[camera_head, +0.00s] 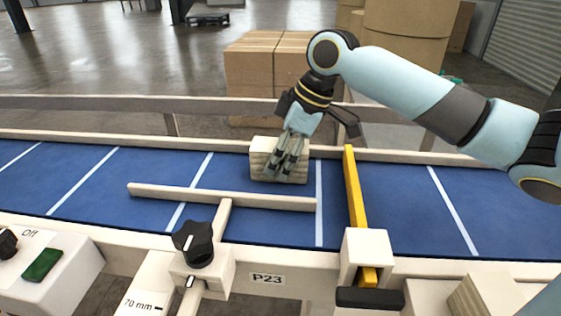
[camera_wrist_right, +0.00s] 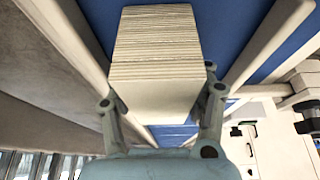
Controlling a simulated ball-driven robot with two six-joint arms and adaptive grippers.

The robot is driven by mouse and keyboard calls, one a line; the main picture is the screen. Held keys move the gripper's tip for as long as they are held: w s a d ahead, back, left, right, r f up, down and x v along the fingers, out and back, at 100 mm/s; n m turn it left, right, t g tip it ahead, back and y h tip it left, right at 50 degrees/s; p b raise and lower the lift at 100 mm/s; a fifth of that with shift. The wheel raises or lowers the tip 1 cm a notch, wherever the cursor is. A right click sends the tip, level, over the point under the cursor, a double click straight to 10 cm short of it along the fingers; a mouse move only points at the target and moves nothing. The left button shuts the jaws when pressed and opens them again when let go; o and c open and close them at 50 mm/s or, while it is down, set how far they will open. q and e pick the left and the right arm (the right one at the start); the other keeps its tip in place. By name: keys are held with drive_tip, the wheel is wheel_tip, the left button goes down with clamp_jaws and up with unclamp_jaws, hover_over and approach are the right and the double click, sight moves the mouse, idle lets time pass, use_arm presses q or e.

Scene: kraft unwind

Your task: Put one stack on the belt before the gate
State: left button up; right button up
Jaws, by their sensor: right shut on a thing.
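A cream stack with fine layered edges (camera_head: 262,160) is at the far side of the blue belt (camera_head: 90,190), left of the yellow gate bar (camera_head: 354,190). My right gripper (camera_head: 285,167) is shut on it from above. In the right wrist view the stack (camera_wrist_right: 157,60) sits between the two fingers. It is on or very close to the belt; I cannot tell whether its underside touches. My left gripper is not in view.
A pale guide bar (camera_head: 225,197) lies along the belt, nearer than the stack. The far rail (camera_head: 210,142) runs behind it. A black knob (camera_head: 194,243) and a control box with a green button (camera_head: 42,264) stand in front. The belt is clear at left and right.

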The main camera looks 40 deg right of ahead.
drive_tip(key=shift+s, duration=0.1)
drive_tip(key=o, duration=1.2)
drive_tip(key=shift+o, duration=0.2)
drive_tip(key=shift+r, duration=0.2)
drive_tip(key=v, duration=1)
drive_tip(key=shift+d, duration=0.1)
drive_tip(key=shift+v, duration=0.8)
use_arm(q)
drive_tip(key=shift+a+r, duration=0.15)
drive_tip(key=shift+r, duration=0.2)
